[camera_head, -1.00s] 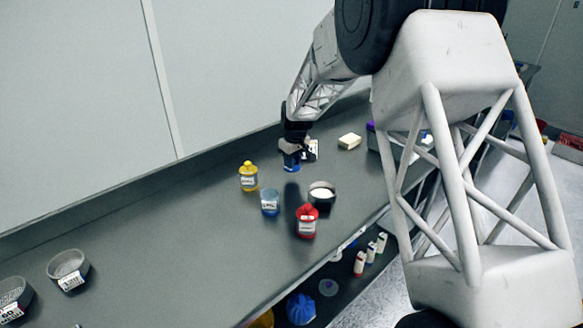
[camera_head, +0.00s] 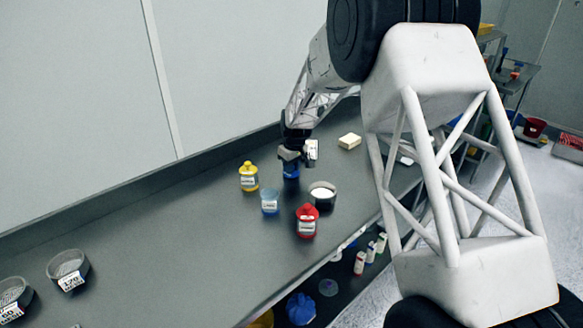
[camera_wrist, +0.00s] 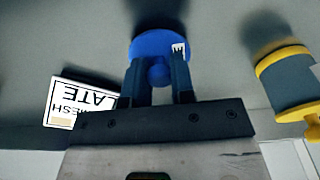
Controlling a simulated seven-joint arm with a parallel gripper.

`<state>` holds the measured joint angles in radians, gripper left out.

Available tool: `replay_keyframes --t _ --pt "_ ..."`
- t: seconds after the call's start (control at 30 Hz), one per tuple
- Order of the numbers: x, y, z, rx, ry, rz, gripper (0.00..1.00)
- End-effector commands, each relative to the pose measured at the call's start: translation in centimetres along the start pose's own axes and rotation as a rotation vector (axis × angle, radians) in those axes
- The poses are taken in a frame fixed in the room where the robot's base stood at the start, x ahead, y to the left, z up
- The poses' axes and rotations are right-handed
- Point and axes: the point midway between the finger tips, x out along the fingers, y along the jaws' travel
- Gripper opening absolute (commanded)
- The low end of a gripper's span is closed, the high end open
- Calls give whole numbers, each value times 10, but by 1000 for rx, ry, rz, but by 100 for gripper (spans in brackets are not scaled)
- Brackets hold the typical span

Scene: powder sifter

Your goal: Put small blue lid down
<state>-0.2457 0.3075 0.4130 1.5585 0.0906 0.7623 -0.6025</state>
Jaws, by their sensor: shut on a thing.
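A small blue lid (camera_wrist: 160,47) is between the fingers of my gripper (camera_wrist: 157,75) in the wrist view. The fingers are shut on its round knob, and the disc shows beyond the fingertips. In the head view the lid (camera_head: 291,172) is just under my gripper (camera_head: 291,163), at or close above the grey table; I cannot tell whether it touches. A clear jar with blue contents (camera_head: 270,202) and no lid stands in front and to the left of my gripper.
A yellow-lidded jar (camera_head: 248,177) stands to the left, also in the wrist view (camera_wrist: 290,82).

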Motion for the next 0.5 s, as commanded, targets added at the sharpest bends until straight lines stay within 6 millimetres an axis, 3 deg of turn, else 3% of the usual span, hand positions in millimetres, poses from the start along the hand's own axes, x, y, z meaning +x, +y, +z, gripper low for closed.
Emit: replay_keyframes --t 0.47,0.5 --pt "5 0 0 0 1 0 1" --pt "5 0 0 0 1 1 26"
